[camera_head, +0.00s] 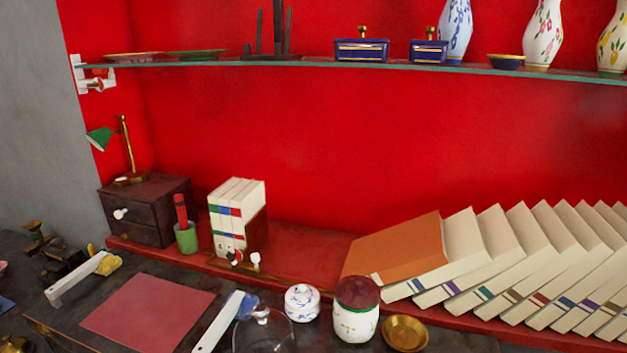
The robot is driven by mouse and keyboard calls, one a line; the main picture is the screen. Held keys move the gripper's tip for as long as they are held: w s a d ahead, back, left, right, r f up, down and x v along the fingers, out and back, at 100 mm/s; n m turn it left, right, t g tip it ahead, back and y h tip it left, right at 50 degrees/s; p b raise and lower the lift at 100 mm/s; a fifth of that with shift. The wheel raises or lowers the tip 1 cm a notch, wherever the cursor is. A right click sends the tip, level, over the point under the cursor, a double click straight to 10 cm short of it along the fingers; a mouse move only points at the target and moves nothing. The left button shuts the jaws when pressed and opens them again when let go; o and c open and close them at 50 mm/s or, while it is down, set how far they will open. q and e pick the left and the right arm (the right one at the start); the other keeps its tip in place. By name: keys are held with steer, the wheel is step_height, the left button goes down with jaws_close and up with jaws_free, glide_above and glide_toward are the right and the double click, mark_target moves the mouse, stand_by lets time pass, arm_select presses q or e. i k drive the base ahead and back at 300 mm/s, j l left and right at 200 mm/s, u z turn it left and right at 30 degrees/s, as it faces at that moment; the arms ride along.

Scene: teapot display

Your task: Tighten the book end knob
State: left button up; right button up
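A small white knob (255,259) sits low at the front right of a short row of upright white books (230,210). A dark brown book end panel (256,229) stands against the right side of these books. A thin brass-coloured strip (290,272) runs along the shelf to the right of the knob. A small dark and red piece (235,257) is just left of the knob. How tight the knob is cannot be seen. Neither of my grippers can be made out in the head view.
A green cup (186,238) and a dark drawer box (147,208) stand left of the books. A leaning orange book (397,247) and several leaning white books are at right. A lidded white pot (302,302), a jar (356,312) and a brass bowl (404,333) stand in front.

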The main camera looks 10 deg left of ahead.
mark_target(231, 257)
steer(key=k+j+u, duration=0.1)
steer(key=u, duration=0.55)
steer(key=l, duration=0.15)
steer(key=k, duration=0.4)
steer(key=i+j+z, duration=0.15)
steer(key=j, duration=0.25)
steer(key=i+j+z, duration=0.2)
steer(key=j, duration=0.2)
steer(key=i+j+z, duration=0.15)
steer(key=j, duration=0.3)
steer(key=i+j+z, duration=0.2)
steer(key=j, duration=0.25)
steer(key=i+j+z, duration=0.15)
steer(key=j, duration=0.3)
steer(key=j+z, duration=0.15)
steer(key=j, duration=0.3)
